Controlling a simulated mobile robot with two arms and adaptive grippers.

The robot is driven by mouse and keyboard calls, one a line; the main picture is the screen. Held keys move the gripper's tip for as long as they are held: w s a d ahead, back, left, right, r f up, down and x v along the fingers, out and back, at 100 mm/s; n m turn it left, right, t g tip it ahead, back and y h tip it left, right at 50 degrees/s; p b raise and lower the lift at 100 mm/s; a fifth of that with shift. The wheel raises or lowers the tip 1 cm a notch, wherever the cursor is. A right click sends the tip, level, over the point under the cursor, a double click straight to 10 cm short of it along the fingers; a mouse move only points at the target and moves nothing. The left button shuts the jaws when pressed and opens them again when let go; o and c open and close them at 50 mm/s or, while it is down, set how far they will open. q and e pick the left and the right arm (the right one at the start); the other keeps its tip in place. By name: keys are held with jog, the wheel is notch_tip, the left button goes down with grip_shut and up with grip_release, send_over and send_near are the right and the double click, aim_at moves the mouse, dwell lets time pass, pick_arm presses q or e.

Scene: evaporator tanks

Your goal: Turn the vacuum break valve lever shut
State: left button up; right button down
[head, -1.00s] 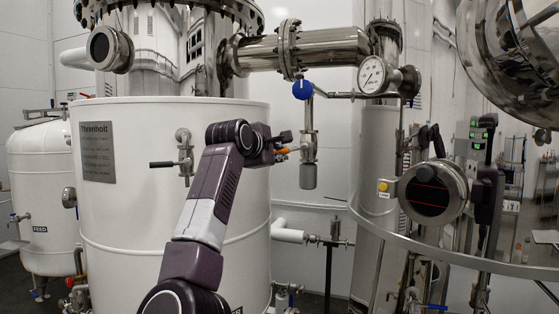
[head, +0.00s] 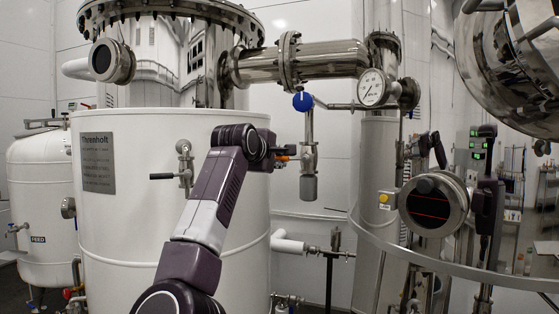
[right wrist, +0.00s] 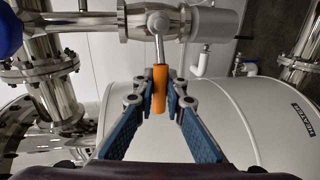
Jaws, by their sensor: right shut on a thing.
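The vacuum break valve lever has an orange grip (right wrist: 160,88) on a thin metal rod, which runs up to a steel valve body (right wrist: 152,21) in the right wrist view. My right gripper (right wrist: 160,95) is shut on the orange grip, with one blue-padded finger on each side. In the head view, my right gripper (head: 284,152) is at the left side of the upright steel valve pipe (head: 308,160). Only a bit of orange shows there, and the arm hides much of the lever. My left gripper is not in view.
A large white tank (head: 130,240) stands close behind my right arm, with a small black-handled valve (head: 183,165) on its front. A blue round part (head: 303,101) and a pressure gauge (head: 372,87) are above and right. A curved steel rail (head: 450,269) crosses the right side.

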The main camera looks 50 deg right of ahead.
jog(key=c, duration=2)
grip_release()
jog(key=shift+s, duration=0.1)
jog(key=shift+o, duration=0.2)
jog(key=v, duration=1.2)
jog(key=shift+r, duration=0.1)
